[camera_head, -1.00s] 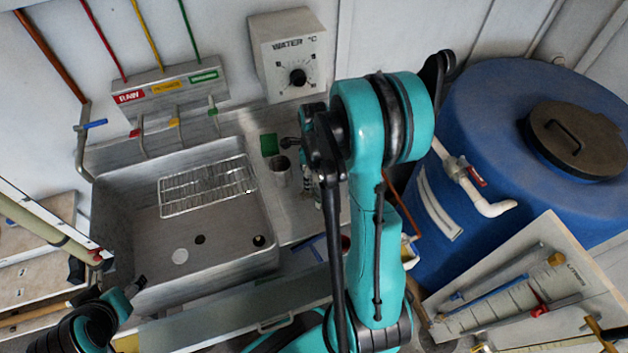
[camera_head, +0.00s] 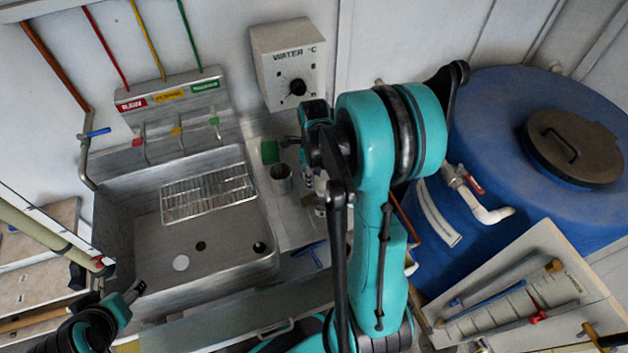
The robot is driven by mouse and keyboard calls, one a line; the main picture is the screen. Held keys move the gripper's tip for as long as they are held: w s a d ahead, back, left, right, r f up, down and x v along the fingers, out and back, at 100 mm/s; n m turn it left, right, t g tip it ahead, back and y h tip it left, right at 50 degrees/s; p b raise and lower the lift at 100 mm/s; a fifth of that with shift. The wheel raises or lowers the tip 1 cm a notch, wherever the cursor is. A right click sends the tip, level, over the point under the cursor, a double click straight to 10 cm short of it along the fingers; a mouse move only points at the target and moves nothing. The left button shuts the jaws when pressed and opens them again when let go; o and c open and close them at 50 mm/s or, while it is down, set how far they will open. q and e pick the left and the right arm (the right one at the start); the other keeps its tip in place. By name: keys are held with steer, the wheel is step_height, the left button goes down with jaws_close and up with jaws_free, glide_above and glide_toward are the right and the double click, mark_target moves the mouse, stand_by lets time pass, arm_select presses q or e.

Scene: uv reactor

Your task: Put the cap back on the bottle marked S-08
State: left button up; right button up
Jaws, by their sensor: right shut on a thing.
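My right gripper (camera_head: 307,176) points down over the metal counter right of the sink. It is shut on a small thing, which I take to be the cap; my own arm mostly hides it. A small bottle (camera_head: 320,208) stands on the counter just below the gripper, partly behind my arm. Its marking is too small to read, so I cannot confirm S-08. I cannot tell whether the held thing touches the bottle. My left gripper (camera_head: 134,291) is at the lower left, by the sink's front left corner, away from the bottle.
A metal cup (camera_head: 281,178) and a green square (camera_head: 269,152) are left of the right gripper. The steel sink (camera_head: 225,285) holds a wire rack (camera_head: 208,193). A blue T-shaped tool (camera_head: 310,254) lies at the front. A blue tank (camera_head: 490,110) stands at the right.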

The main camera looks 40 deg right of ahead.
step_height(320, 180, up, 14)
steer(key=p, duration=0.4)
steer(key=shift+r, duration=0.15)
